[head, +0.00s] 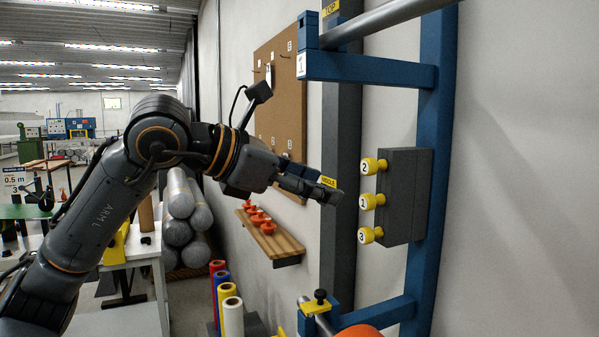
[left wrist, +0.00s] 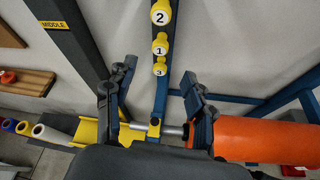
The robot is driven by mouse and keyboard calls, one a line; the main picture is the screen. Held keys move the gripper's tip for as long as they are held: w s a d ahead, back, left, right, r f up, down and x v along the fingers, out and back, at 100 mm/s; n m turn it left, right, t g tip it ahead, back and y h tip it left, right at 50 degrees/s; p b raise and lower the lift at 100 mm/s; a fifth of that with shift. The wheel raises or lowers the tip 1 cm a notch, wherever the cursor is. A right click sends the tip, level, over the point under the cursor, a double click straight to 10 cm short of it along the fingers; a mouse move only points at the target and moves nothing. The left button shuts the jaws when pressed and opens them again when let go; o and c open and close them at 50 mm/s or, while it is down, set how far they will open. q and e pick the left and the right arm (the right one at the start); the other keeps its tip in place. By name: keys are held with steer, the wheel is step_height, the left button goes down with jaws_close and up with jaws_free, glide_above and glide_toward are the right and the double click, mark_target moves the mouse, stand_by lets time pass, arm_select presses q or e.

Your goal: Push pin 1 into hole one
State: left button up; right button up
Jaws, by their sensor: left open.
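Pin 1 (head: 372,201) is a yellow round knob marked 1. It sticks out of the left side of a dark grey block (head: 408,190) on a blue upright, between pin 2 (head: 374,166) above and pin 3 (head: 369,235) below. My left gripper (head: 328,192) is to the left of pin 1, apart from it, and points towards the block. In the left wrist view its open fingers (left wrist: 154,96) are empty, and pin 1 (left wrist: 160,48) shows beyond them in line with the gap. The holes are hidden behind the knobs. My right gripper is not in view.
A blue frame (head: 370,70) with a metal bar stands around the block. A dark post (head: 341,130) is behind my gripper. Below are a yellow-black clamp (head: 318,302) and an orange cylinder (left wrist: 265,140). A wooden shelf (head: 270,240) holds red items.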

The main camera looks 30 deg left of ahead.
mark_target(363, 199)
arm_select(q)
steer(key=p+x, duration=0.2)
steer(key=x, duration=0.7)
steer(key=shift+r, duration=0.1)
steer(key=shift+w+d+f+p, duration=0.25)
steer(key=shift+w+d+p, duration=0.1)
steer(key=shift+w, duration=0.15)
jaws_close()
steer(key=c, duration=0.8)
jaws_free()
steer(key=shift+c, duration=0.2)
steer(key=shift+a, duration=0.1)
jaws_close()
